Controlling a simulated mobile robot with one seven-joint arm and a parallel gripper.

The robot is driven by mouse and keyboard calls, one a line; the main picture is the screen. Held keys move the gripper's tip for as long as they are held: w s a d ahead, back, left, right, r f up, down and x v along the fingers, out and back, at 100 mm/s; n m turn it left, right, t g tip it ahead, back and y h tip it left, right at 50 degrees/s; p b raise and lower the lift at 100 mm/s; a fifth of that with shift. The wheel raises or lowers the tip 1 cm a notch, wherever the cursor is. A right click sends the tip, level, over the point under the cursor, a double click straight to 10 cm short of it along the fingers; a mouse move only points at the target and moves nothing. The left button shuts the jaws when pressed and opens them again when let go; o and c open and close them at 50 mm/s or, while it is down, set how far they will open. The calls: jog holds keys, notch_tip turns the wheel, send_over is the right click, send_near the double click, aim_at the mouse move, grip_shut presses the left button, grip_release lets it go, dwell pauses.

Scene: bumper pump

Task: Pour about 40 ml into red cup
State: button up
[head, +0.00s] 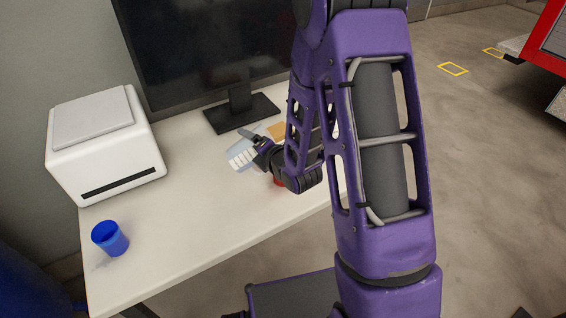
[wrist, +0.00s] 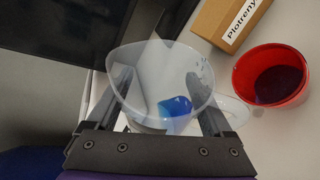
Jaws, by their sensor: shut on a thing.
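My gripper (wrist: 166,100) is shut on a clear, see-through cup (wrist: 135,82), with one finger on each side of it. A small patch of blue, apparently liquid, shows low in the clear cup. The red cup (wrist: 240,80) stands to the right of the clear cup in the wrist view, apart from my fingers. Its inside looks dark purple, apparently liquid, but the amount is hard to judge. In the head view only a sliver of the red cup (head: 279,183) shows, behind my arm.
A cardboard box (wrist: 222,22) lies near the red cup. A blue cup (head: 110,240) stands at the table's front left. A white printer-like box (head: 105,145) and a dark monitor (head: 200,50) stand behind. The middle of the white table (head: 190,225) is clear.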

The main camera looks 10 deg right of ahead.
jog(key=f+n+b, duration=0.1)
jog(key=b, duration=0.1)
jog(key=shift+f+h+b, duration=0.2)
jog(key=shift+h+b, duration=0.2)
jog(key=shift+d+r+n+h+b, duration=0.1)
jog(key=shift+r+n+h+b, duration=0.3)
jog(key=shift+r+n+b, duration=0.15)
jog(key=shift+f+n+b, duration=0.2)
jog(key=shift+n+b, duration=0.05)
jog(key=shift+b, duration=0.2)
jog(key=shift+r+h, duration=0.1)
jog(key=shift+h, duration=0.3)
jog(key=shift+n, duration=0.4)
jog(key=f+n+h, duration=0.1)
jog(key=a+f+h, duration=0.1)
jog(key=shift+a+f+n, duration=0.25)
jog(key=shift+f+n, duration=0.05)
jog(key=shift+n, duration=0.1)
jog(key=f, duration=0.1)
jog(key=a+f+n+h, duration=0.1)
jog(key=f, duration=0.1)
jog(key=shift+f+n, duration=0.15)
jog(key=shift+n, duration=0.15)
jog(key=shift+p, duration=0.65)
jog(key=shift+a+n+h+p, duration=0.2)
jog(key=shift+n+h+p, duration=0.25)
jog(key=shift+n+h, duration=0.05)
